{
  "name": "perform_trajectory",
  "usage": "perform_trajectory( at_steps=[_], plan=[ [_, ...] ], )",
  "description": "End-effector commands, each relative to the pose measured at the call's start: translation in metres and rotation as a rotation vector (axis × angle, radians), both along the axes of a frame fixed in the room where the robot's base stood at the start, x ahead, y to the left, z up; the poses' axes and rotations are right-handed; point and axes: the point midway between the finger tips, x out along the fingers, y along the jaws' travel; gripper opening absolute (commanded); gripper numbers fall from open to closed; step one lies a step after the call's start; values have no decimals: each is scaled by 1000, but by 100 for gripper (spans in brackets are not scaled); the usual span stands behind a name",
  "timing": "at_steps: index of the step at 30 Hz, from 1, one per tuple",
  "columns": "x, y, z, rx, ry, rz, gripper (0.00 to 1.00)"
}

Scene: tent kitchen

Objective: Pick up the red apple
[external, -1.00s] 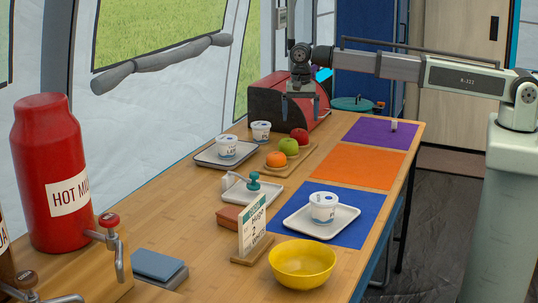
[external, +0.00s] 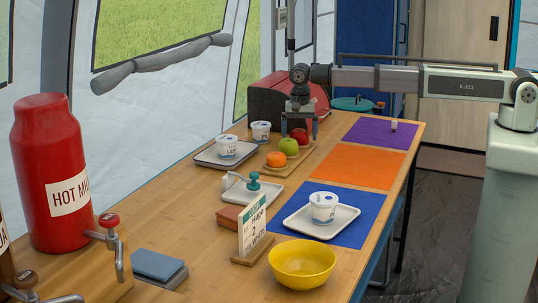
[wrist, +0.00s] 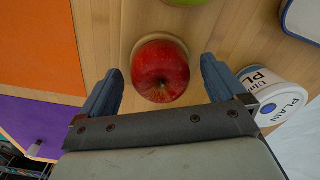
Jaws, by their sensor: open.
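The red apple (external: 300,136) sits at the far end of a wooden board (external: 306,156), behind a green apple (external: 289,146) and an orange (external: 276,159). In the wrist view the red apple (wrist: 160,71) lies between my two fingers, with gaps on both sides. My gripper (external: 300,136) is open and empty, low over the red apple. It also shows in the wrist view (wrist: 162,82), its fingers on either side of the apple. Whether the fingertips reach the board is hard to tell.
Yogurt cups (external: 227,147) stand left of the board, one on a tray (external: 208,158). A red bread box (external: 270,105) stands behind. Purple (external: 372,133), orange (external: 355,166) and blue (external: 368,205) mats lie right. In the wrist view, a cup (wrist: 275,95) is close to one finger.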

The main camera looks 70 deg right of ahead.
Motion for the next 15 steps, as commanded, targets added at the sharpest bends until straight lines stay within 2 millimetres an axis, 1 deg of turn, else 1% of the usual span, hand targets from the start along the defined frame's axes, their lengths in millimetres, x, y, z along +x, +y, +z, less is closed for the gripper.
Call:
perform_trajectory(
  at_steps=[3, 15],
  plan=[
    [0, 0, 0, 0, 0, 0, 97],
    [0, 0, 0, 0, 0, 0, 58]
  ],
)
